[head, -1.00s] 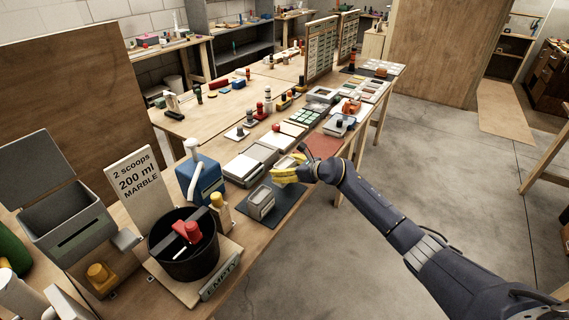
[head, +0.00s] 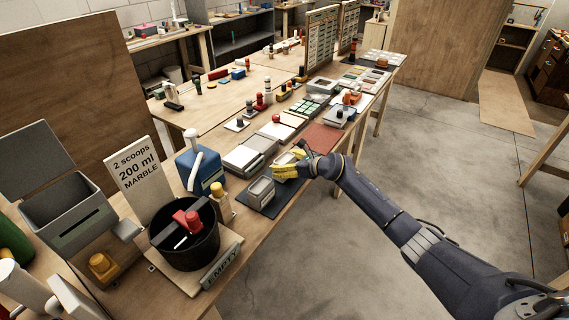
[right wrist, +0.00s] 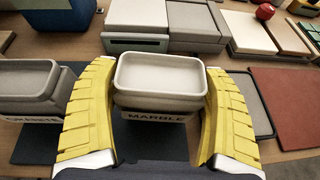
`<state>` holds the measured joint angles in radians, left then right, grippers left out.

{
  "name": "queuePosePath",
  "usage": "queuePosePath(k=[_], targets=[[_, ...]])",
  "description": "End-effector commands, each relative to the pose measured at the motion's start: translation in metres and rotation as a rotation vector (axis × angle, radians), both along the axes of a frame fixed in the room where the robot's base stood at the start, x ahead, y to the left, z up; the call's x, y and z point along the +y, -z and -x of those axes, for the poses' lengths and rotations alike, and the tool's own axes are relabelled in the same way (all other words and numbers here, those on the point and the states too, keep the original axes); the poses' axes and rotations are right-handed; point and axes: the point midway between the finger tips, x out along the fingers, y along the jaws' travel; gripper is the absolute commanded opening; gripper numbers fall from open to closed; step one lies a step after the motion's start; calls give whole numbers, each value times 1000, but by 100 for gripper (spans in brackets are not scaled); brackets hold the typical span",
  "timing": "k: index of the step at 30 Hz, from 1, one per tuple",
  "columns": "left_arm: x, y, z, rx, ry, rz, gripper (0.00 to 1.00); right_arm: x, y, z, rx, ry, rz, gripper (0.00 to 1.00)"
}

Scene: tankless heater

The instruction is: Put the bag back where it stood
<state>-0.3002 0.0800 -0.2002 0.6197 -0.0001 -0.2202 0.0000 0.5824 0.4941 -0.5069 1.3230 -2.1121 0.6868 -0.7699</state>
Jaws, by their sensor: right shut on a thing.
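The thing in my right gripper (right wrist: 158,70) is a pale, open-topped tub (right wrist: 157,76) with grey inside and a label reading MARBLE; no soft bag shows. The yellow fingers lie along its left and right sides, shut on it, and it looks upright. It is over or on a dark mat (right wrist: 150,143); whether its base touches is unclear. In the head view my right gripper (head: 289,168) is at the mat's far end and partly hides the tub. A similar grey tub (head: 260,190) stands on the mat to its left. My left gripper is not in view.
A reddish mat (head: 320,138) lies beyond my right gripper. Grey lidded boxes (head: 250,152) stand behind the dark mat. A blue container (head: 200,168), a black bucket (head: 185,240) and a sign (head: 137,172) are to the left. The floor in front is clear.

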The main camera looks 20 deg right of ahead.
Motion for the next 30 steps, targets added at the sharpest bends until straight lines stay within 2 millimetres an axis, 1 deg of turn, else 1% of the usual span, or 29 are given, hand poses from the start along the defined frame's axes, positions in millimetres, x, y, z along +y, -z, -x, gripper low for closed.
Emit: queuePosePath(k=[26,27,30], targets=[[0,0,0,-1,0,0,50,0,10,0,-1,-1,-1,41],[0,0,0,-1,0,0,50,0,9,0,-1,0,0,88],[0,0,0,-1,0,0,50,0,9,0,-1,-1,-1,99]])
